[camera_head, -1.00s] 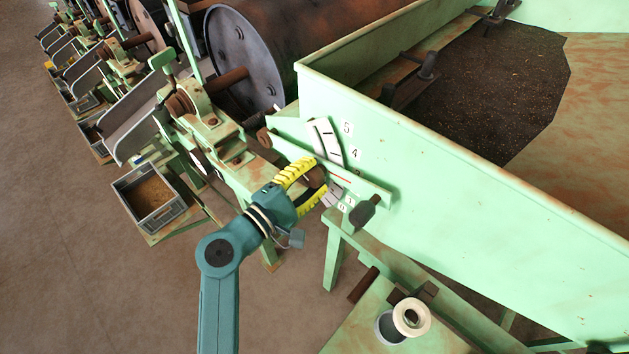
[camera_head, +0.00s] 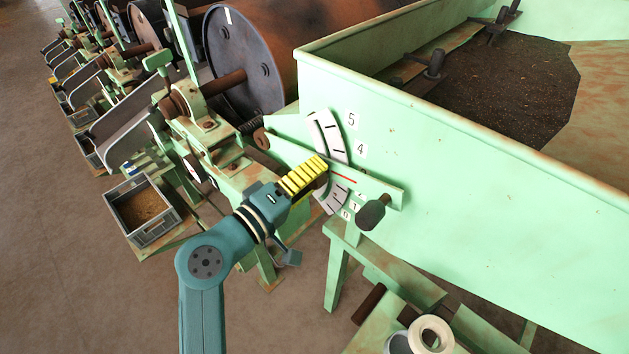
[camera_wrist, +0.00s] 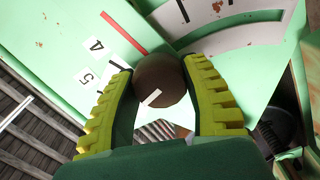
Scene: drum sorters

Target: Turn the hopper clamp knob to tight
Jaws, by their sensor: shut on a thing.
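The clamp knob (camera_wrist: 162,80) is a round brown knob with a white mark, seen in the wrist view between the fingers. In the head view it is mostly hidden behind my gripper. My gripper (camera_head: 314,174) has yellow ribbed fingers and is shut on the knob, one finger on each side. The knob sits on the green pointer lever (camera_head: 380,187), which has a red line and crosses the white curved scale (camera_head: 333,137). The lever lies on the green hopper's side wall (camera_head: 470,190). The red line points between the 4 and the lower numbers.
A dark handle (camera_head: 373,212) sticks out at the lever's right end. A green stand with a white roll (camera_head: 431,335) is below right. A grey crate (camera_head: 144,211) stands at left. Drums (camera_head: 245,60) and chutes line the back left. Open floor lies at left.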

